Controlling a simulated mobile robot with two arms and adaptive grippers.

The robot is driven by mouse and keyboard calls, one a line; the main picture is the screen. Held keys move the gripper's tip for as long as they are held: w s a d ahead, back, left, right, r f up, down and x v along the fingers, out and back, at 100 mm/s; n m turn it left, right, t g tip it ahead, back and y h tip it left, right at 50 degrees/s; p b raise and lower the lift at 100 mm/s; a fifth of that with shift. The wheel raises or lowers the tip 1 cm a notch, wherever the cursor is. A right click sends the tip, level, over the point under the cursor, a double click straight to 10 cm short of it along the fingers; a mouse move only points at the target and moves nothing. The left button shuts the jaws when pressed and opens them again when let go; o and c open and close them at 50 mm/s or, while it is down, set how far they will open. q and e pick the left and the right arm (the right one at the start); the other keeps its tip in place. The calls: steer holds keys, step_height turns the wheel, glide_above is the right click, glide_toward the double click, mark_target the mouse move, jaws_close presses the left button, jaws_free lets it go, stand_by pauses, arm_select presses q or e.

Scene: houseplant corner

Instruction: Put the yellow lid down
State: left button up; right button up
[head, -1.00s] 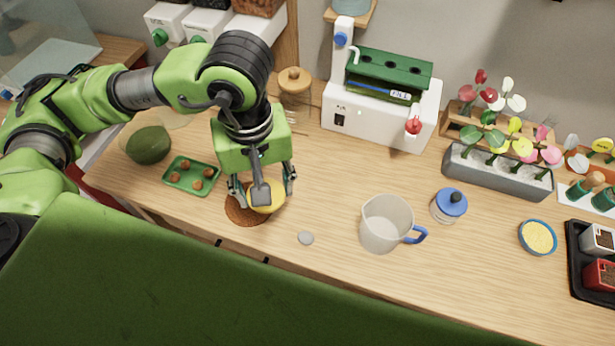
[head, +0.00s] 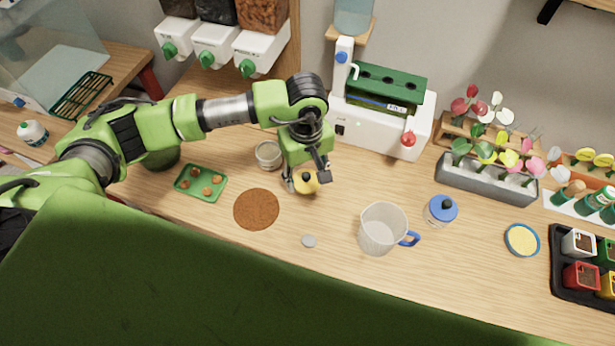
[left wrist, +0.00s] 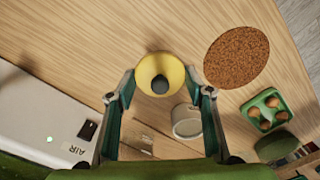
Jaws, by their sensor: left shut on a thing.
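The yellow lid (head: 305,183) is round with a dark knob. My left gripper (head: 304,186) is shut on it, with a finger at either side. In the left wrist view the lid (left wrist: 160,70) sits between the two fingertips (left wrist: 160,88). It is over the bare wood right of the brown round mat (head: 256,209), in front of the white machine. I cannot tell whether the lid touches the counter. A small open glass jar (head: 268,156) stands just left of the gripper. My right gripper is not in view.
The white machine (head: 372,140) stands behind the gripper. A green tray (head: 201,183) of brown balls lies left. Bare wood shows between mat and jug.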

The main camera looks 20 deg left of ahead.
mark_target(307, 183)
arm_select(q)
steer(key=shift+w+d+f, duration=0.1)
steer(key=shift+w+f, duration=0.1)
steer(key=shift+f, duration=0.1)
step_height(307, 183, down, 2)
steer(key=shift+f+p, duration=0.2)
steer(key=shift+p, duration=0.3)
steer(key=shift+f, duration=0.4)
steer(key=shift+f+b, duration=0.25)
steer(key=shift+b, duration=0.05)
steer(key=o, duration=0.8)
steer(key=shift+r, duration=0.1)
steer(key=shift+o, duration=0.2)
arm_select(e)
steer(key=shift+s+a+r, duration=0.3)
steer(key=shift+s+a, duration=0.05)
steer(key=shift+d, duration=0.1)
